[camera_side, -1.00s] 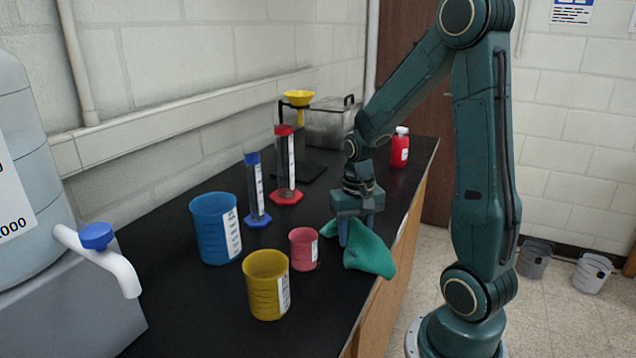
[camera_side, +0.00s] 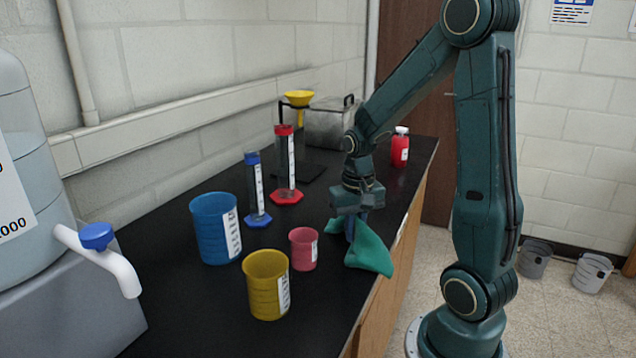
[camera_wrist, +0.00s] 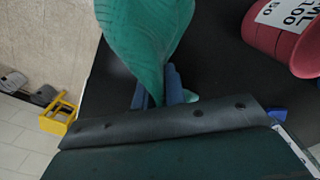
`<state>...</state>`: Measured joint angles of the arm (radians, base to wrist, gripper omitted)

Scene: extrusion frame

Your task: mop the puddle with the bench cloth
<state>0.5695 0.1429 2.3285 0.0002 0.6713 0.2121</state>
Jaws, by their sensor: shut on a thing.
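The green bench cloth (camera_side: 369,250) hangs bunched from my gripper (camera_side: 350,232) at the right edge of the black bench, its lower fold at the bench edge. In the wrist view the cloth (camera_wrist: 146,40) rises from between the blue fingers of my gripper (camera_wrist: 160,88), which are shut on it. A small part of the cloth shows on the other side of the fingers. No puddle can be made out on the dark bench top in either view.
A pink beaker (camera_side: 303,250) stands just left of the cloth, with a yellow beaker (camera_side: 265,285) and a blue beaker (camera_side: 214,229) beyond. Blue (camera_side: 254,190) and red (camera_side: 286,165) cylinders stand behind. A red bottle (camera_side: 400,148) is at the far end.

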